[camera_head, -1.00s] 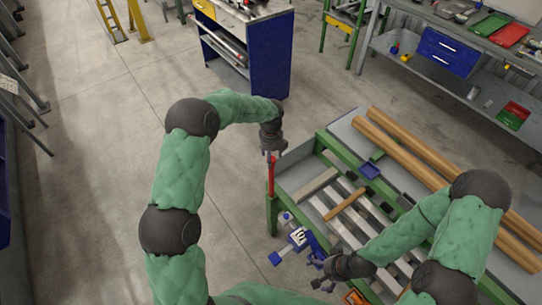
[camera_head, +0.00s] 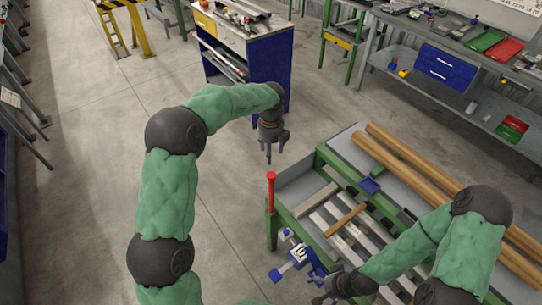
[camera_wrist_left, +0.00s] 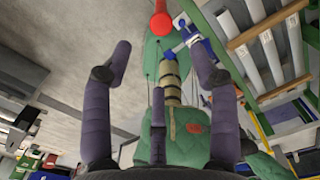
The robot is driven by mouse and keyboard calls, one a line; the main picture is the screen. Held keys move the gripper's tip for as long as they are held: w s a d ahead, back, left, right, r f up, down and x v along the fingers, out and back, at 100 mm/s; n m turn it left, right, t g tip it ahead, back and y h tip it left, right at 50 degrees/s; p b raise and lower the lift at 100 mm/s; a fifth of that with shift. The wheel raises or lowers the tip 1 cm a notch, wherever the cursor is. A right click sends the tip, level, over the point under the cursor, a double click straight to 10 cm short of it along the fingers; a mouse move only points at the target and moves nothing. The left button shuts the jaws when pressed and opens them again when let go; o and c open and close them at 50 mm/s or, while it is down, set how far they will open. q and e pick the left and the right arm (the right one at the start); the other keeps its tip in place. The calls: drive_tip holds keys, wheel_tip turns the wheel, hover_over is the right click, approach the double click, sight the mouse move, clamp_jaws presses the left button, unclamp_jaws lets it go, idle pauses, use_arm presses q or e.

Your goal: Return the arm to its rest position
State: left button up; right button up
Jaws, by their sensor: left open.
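My left arm comes in from the left, and its gripper (camera_head: 273,152) hangs over the floor above the left corner of the runout table (camera_head: 283,222). Its fingers point down, spread and empty. A red post with a round knob (camera_head: 271,190) stands at that corner, below the fingertips and apart from them. In the left wrist view the red knob (camera_wrist_left: 161,24) shows beyond the gap between the spread fingers (camera_wrist_left: 160,60). My right gripper (camera_head: 322,289) is low beside the table's near end, close to a blue clamp-like device (camera_head: 315,263); its finger opening is unclear.
A blue cabinet (camera_head: 262,55) stands behind, and a workbench (camera_head: 460,85) is at the back right. The floor left of my left arm is clear.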

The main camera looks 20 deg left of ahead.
idle(0.5)
use_arm(q)
drive_tip(key=n+h, duration=0.2)
drive_tip(key=n, duration=0.4)
hover_over(273, 183)
drive_tip(key=s+d, duration=0.1)
drive_tip(key=s, duration=0.3)
wheel_tip(273, 183, down, 12)
drive_tip(key=s+d+f+n+h, duration=0.1)
drive_tip(key=s+d+f+n, duration=0.1)
drive_tip(key=s+f+n, duration=0.8)
drive_tip(key=s+d+f+n+h, duration=0.1)
drive_tip(key=s+f+n, duration=0.3)
drive_tip(key=s+n, duration=0.45)
drive_tip(key=s+d+f+n, duration=0.1)
drive_tip(key=s+f+n, duration=0.3)
drive_tip(key=s+n, duration=0.5)
drive_tip(key=f+b, duration=0.1)
drive_tip(key=b, duration=0.1)
drive_tip(key=d+f+m+b, duration=0.1)
drive_tip(key=f+b, duration=0.1)
drive_tip(key=w+f+m+b, duration=0.1)
drive_tip(key=b, duration=0.1)
drive_tip(key=shift+d+f+m+b, duration=0.25)
drive_tip(key=shift+d+f+b, duration=0.05)
drive_tip(key=shift+f, duration=0.05)
